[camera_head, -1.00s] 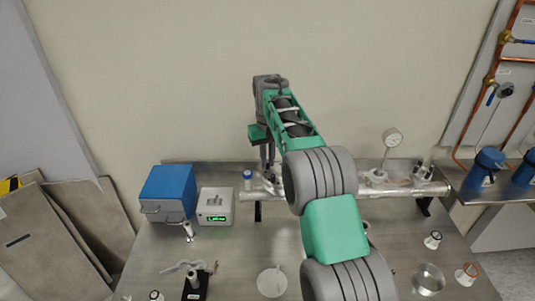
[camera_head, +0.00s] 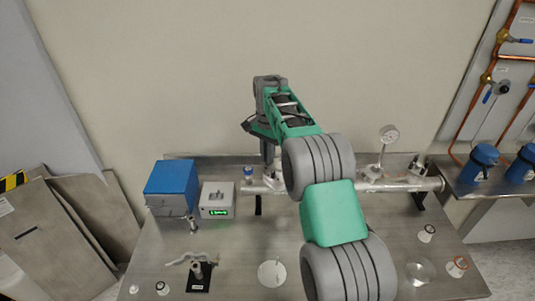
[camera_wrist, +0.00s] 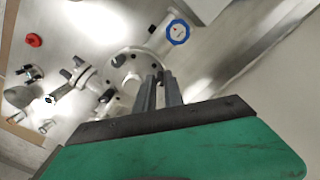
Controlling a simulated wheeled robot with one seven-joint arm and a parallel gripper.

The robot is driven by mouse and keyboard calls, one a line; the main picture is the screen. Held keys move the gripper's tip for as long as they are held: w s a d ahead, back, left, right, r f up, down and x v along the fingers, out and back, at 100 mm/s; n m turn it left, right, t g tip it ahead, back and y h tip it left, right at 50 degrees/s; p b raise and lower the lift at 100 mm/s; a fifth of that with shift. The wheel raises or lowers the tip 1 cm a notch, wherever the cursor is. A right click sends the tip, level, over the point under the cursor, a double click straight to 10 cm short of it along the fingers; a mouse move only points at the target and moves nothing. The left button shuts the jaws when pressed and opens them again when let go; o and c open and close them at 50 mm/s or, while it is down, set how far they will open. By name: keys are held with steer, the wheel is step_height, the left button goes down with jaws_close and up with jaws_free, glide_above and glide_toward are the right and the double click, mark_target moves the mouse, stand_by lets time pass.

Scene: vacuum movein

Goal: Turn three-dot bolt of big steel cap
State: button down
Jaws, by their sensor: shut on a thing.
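The big steel cap (camera_wrist: 133,62) is a round metal flange with bolts on its rim, in the middle of the wrist view. My gripper (camera_wrist: 163,77) points down at the cap's rim, its two dark fingers close together and shut on a bolt there. The fingers hide most of this bolt, and I cannot make out dots on it. Another dark bolt (camera_wrist: 119,60) stands free on the cap's left side. In the head view my arm hides the cap, and my gripper (camera_head: 269,160) reaches down at the left part of the steel pipe (camera_head: 372,186).
A blue-ringed fitting (camera_wrist: 178,32) stands close behind the cap. Left of the pipe are a blue box (camera_head: 170,186) and a white device with a green display (camera_head: 217,200). A gauge (camera_head: 388,134) rises from the pipe.

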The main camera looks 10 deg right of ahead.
steer(key=m, duration=0.6)
steer(key=shift+m+p, duration=0.4)
stand_by(0.3)
steer(key=c, duration=1.4)
jaws_free()
steer(key=shift+c, duration=0.2)
step_height(320, 180, up, 8)
steer(key=shift+f+b, duration=0.1)
steer(key=shift+b, duration=0.6)
